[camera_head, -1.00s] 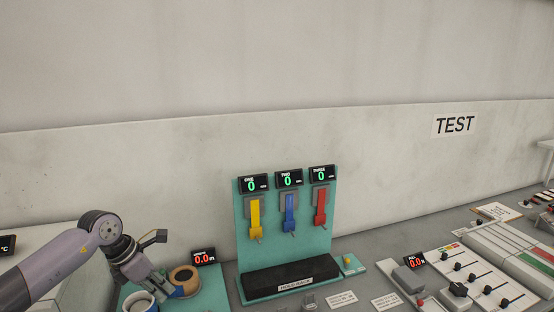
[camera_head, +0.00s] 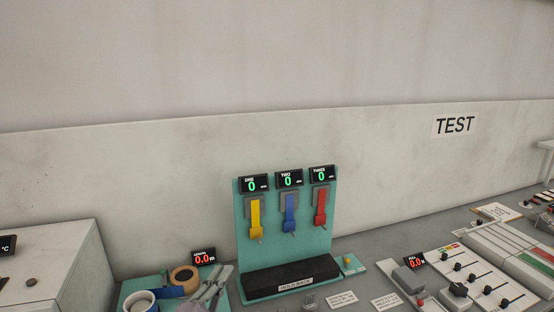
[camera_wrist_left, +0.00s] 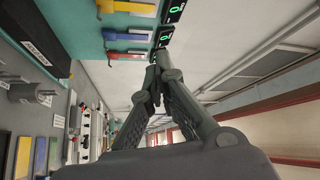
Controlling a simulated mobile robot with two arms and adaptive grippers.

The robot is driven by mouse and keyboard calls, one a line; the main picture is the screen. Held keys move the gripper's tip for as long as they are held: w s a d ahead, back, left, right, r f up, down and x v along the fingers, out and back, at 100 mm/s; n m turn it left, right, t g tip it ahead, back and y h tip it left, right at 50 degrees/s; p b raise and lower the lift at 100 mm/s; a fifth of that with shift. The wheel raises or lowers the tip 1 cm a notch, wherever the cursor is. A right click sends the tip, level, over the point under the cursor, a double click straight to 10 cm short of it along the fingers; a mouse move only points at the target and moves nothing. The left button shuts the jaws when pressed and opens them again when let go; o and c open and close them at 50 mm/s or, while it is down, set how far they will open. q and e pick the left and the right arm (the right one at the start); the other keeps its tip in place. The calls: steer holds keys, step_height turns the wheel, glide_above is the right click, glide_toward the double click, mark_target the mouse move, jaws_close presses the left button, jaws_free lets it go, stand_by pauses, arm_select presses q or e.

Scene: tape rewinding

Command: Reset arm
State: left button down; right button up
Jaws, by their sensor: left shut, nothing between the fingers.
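A tan tape roll (camera_head: 184,274) stands just left of the gripper. A white-and-blue roll (camera_head: 141,302) is at the lower left, cut by the frame edge. A display (camera_head: 204,257) reading 0.0 stands behind. My right gripper is not in view.
A teal panel (camera_head: 243,222) with yellow (camera_head: 256,218), blue (camera_head: 290,212) and red (camera_head: 321,208) levers stands right of the gripper. A black bar (camera_head: 262,284) lies at its base. A grey box (camera_head: 62,262) stands at left. Slider consoles (camera_head: 470,275) fill the right.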

arm_select(q)
steer(key=s+a+f+n+g+y, duration=0.4)
steer(key=s+a+f+n+y, duration=0.15)
steer(key=a+f+n, duration=0.35)
steer(key=s+f+n+g, duration=0.1)
steer(key=s+f+g, duration=0.1)
steer(key=s+f, duration=0.2)
steer(key=s+f+n+g, duration=0.2)
steer(key=s+f+g, duration=0.1)
steer(key=s, duration=0.3)
steer(key=s+f+n+g+y, duration=0.1)
steer(key=s+f+n+g, duration=0.1)
steer(key=s+f, duration=0.3)
steer(key=shift+a+f+g, duration=0.2)
steer(key=shift+a+g, duration=0.1)
steer(key=s+f+n+g, duration=0.2)
steer(key=s+f+g, duration=0.15)
steer(key=s, duration=0.65)
step_height(320, 180, down, 29)
steer(key=s+g+b, duration=0.2)
steer(key=s+a+f+m+g+b, duration=0.1)
steer(key=s+a+f, duration=0.1)
steer(key=s+f, duration=1.4)
steer(key=shift+s+a+f+h+b, duration=0.15)
steer(key=shift+f+h+b, duration=0.05)
steer(key=shift+h+b, duration=0.15)
